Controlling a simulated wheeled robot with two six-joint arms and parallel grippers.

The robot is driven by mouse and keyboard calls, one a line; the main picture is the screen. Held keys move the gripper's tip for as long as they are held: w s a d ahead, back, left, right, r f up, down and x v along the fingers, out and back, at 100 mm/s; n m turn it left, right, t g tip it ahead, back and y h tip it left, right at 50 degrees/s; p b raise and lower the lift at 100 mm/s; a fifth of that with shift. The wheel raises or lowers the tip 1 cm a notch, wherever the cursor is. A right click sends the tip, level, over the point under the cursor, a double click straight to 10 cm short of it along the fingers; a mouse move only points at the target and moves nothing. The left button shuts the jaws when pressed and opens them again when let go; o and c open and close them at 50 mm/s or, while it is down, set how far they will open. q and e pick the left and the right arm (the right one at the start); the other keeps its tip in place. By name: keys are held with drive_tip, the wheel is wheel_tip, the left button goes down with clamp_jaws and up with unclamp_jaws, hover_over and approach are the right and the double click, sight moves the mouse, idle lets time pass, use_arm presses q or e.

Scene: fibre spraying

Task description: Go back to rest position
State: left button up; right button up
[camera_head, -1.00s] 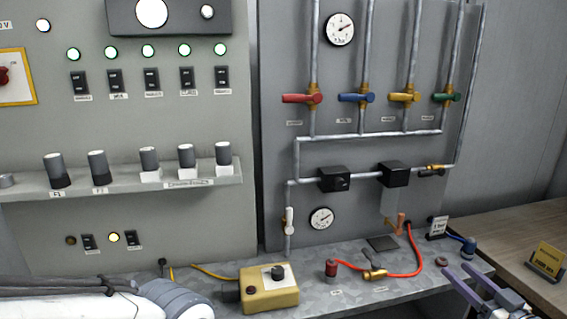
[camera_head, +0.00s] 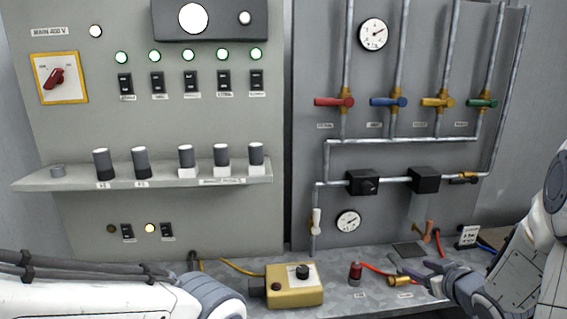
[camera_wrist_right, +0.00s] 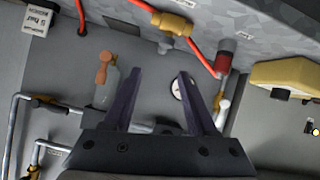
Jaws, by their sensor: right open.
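My right gripper (camera_head: 418,274) is over the right part of the metal bench, near the brass fitting on the red hose. Its two purple-grey fingers stand apart and hold nothing; they also show in the right wrist view (camera_wrist_right: 160,95). My left arm lies along the bottom left of the head view, and its gripper is out of the frame.
A yellow control box (camera_head: 295,287) and a red-capped fitting (camera_head: 355,272) stand on the bench. The brass valve (camera_wrist_right: 172,22) on the red hose is close to my right gripper. Behind are the switch panel (camera_head: 70,130) and pipe panel with coloured valves (camera_head: 388,101).

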drive_tip(key=s+a+r+n+g+p, duration=0.1)
drive_tip(key=s+a+g, duration=0.25)
drive_tip(key=a, duration=0.65)
drive_tip(key=s+a+n+g, duration=0.15)
drive_tip(key=s+a, duration=0.25)
drive_tip(key=a, duration=0.6)
drive_tip(key=s+a+n+g, duration=0.1)
drive_tip(key=s+a+g, duration=0.2)
drive_tip(key=s, duration=0.7)
drive_tip(key=s+a+r+n+g, duration=0.1)
drive_tip(key=s+a+g, duration=0.3)
drive_tip(key=s, duration=0.7)
drive_tip(key=shift+a+r+y+p, duration=0.3)
drive_tip(key=shift+a+p, duration=0.1)
drive_tip(key=shift+a, duration=0.8)
